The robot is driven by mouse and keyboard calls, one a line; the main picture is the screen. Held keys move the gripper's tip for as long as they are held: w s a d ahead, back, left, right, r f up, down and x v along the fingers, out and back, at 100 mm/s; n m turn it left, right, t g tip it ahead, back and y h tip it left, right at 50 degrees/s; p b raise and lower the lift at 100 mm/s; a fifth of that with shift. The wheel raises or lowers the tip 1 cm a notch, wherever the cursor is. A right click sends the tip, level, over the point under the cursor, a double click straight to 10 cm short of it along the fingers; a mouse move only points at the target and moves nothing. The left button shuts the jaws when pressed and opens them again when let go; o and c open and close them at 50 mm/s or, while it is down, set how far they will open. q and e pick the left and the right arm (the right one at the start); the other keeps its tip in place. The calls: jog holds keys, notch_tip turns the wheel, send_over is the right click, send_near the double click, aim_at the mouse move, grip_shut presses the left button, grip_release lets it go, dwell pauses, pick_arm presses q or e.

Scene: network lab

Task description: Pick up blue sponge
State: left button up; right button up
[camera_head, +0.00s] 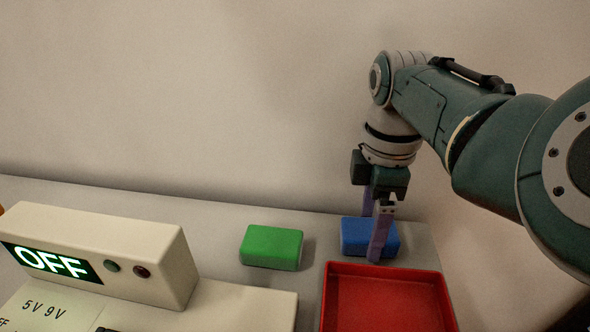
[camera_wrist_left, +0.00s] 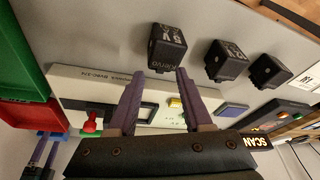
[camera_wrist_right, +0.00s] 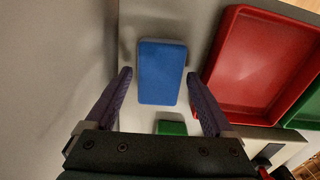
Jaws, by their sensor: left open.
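The blue sponge (camera_head: 391,237) lies on the grey table behind the red tray in the head view. My right gripper (camera_head: 371,238) points down over it, with one finger in front of the sponge and one behind. In the right wrist view the blue sponge (camera_wrist_right: 162,72) shows between the two spread fingers of my right gripper (camera_wrist_right: 159,75), with a gap on both sides. My left gripper (camera_wrist_left: 158,72) is open and empty, with the bench device behind its fingers. It is not in the head view.
A green sponge (camera_head: 271,247) lies left of the blue one. The red tray (camera_head: 390,268) is close in front of it. A beige device with an OFF display (camera_head: 100,250) stands at left. Several black cubes (camera_wrist_left: 167,47) show in the left wrist view.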

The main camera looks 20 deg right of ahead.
aim_at(371, 229)
pick_arm(q)
jog(key=shift+d, duration=0.15)
pick_arm(e)
jog(key=c, duration=1.1)
pick_arm(q)
notch_tip(371, 229, up, 8)
jog(key=p, duration=0.8)
jog(key=shift+r, duration=0.25)
pick_arm(e)
notch_tip(371, 229, up, 20)
